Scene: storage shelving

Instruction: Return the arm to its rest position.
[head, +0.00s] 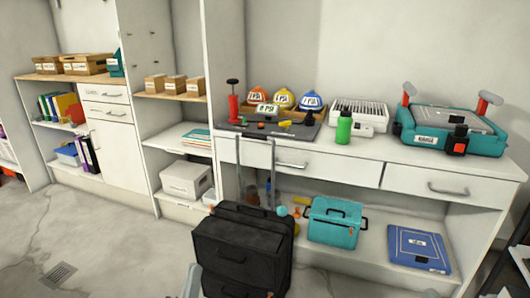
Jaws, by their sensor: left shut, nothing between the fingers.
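A small grey part of my left gripper (192,282) shows at the bottom edge, left of the black suitcase. It is shut and empty, and most of the arm behind it is out of the picture. It appears apart from the shelving.
A black suitcase (241,250) with a raised handle stands on the floor close in front. Behind it is a white counter (360,150) with helmets, a green bottle (344,128) and a teal case (452,131). A teal toolbox (334,222) sits below. The floor (110,235) at left is clear.

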